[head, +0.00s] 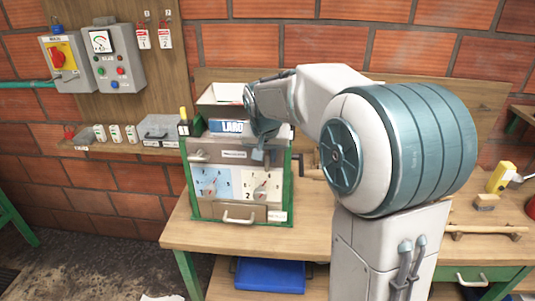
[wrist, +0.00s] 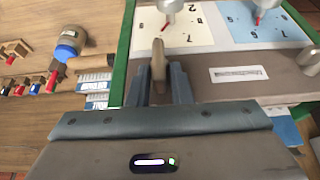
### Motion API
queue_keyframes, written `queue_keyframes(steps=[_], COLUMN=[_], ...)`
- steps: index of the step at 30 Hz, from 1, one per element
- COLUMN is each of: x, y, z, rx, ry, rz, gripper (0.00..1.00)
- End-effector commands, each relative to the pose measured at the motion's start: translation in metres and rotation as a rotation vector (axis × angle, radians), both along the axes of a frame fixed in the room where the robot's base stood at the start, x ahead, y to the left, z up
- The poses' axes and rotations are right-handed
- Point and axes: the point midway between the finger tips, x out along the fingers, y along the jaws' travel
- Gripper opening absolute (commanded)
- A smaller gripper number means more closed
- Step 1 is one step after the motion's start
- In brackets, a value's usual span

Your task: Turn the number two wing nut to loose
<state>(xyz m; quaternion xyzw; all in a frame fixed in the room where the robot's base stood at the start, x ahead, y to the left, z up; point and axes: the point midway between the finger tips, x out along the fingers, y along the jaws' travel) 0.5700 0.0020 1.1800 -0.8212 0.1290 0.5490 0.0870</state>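The machine (head: 231,222) is a green-framed box on the workbench with a brown front strip above two numbered dials. One wing nut (head: 199,155) sits at the strip's left end; it also shows at the right edge of the wrist view (wrist: 310,62). The other wing nut (wrist: 158,60), at the strip's other end, is a thin upright wing in the wrist view; my arm hides it in the head view. I cannot read a number on either. My gripper (wrist: 159,80) is at this second nut, its fingers on either side with narrow gaps. It looks open.
A white dial (wrist: 172,28) and a blue dial (wrist: 266,25) with red pointers lie close to the strip. A pale label (wrist: 238,73) is between the nuts. The workbench (head: 190,236) holds tools at right. Control boxes (head: 118,62) hang on the wall.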

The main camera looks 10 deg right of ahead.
Motion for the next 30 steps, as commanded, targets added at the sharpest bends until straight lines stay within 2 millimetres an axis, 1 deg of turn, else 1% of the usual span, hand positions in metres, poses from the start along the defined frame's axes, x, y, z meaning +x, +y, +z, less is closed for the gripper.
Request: queue_keyframes(steps=[6,11,17,30], x=[0.0,0.001,0.003,0.006], y=[0.001,0.004,0.009,0.018], z=[0.0,-0.001,-0.002,-0.008], rx=[-0.028,-0.093,-0.236,-0.634], ry=[0.008,0.028,0.073,0.202], rz=[-0.001,0.001,0.003,0.002], gripper=[0.0,0.0,0.0,0.0])
